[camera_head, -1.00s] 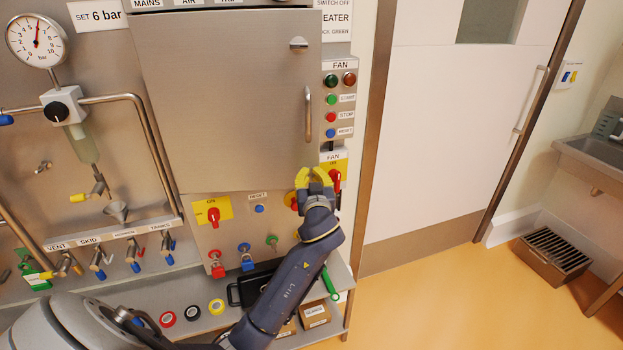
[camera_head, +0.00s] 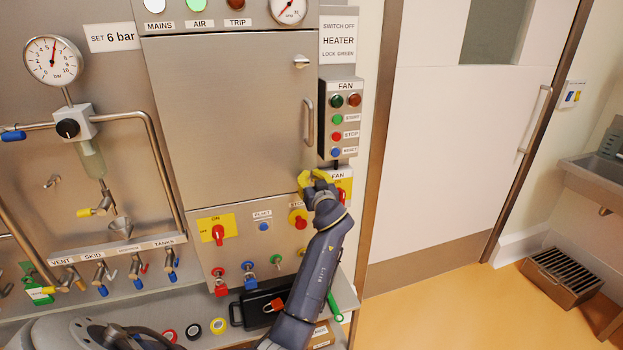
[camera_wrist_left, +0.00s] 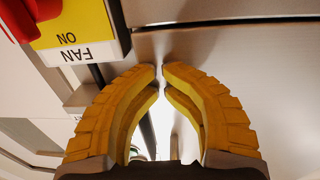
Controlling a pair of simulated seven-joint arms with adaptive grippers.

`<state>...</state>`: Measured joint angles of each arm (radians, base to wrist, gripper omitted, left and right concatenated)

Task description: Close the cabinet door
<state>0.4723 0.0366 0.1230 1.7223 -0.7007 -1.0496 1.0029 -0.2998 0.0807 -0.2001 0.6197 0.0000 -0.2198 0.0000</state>
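The cabinet door (camera_head: 230,110) is a flat steel panel with a vertical bar handle (camera_head: 309,122) near its right edge. It looks flush or nearly flush with the cabinet front; I cannot tell whether a small gap is left. My left gripper (camera_head: 314,177) is at the door's lower right corner, below the handle. In the left wrist view its yellow fingers (camera_wrist_left: 161,70) have their tips together with nothing held between them. The door surface (camera_wrist_left: 270,70) fills the right of that view, with a dark seam along its edge. Contact is unclear. My right gripper is out of view.
A fan button box (camera_head: 341,120) is right of the door, with a yellow FAN switch (camera_head: 343,184) close beside my gripper. Red-handled switches, coloured knobs and a black case (camera_head: 262,304) lie below. Pipework and a gauge (camera_head: 53,61) are at left. Open floor is at right.

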